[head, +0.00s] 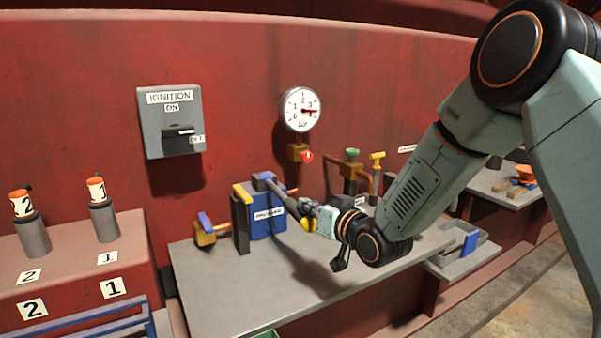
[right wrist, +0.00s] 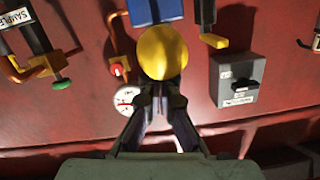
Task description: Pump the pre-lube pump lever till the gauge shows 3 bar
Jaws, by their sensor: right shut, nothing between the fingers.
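The blue pre-lube pump (head: 268,222) stands on the grey bench against the red wall. Its dark lever (head: 281,197) slopes from the pump top down to the right. The lever's yellow round knob (right wrist: 162,52) shows large in the right wrist view, just beyond my fingertips. My right gripper (head: 307,212) is shut and empty at the knob end of the lever; contact is unclear. It also shows in the right wrist view (right wrist: 158,98). The round white gauge (head: 301,107) has a red needle pointing right, near the 3; the exact reading is too small to tell. My left gripper is not visible.
A grey ignition box (head: 170,122) is on the wall at left. A black post (head: 241,222) and a blue-handled valve (head: 207,231) stand left of the pump. Yellow- and green-topped fittings (head: 352,165) stand behind my right arm. The front bench surface (head: 240,290) is clear.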

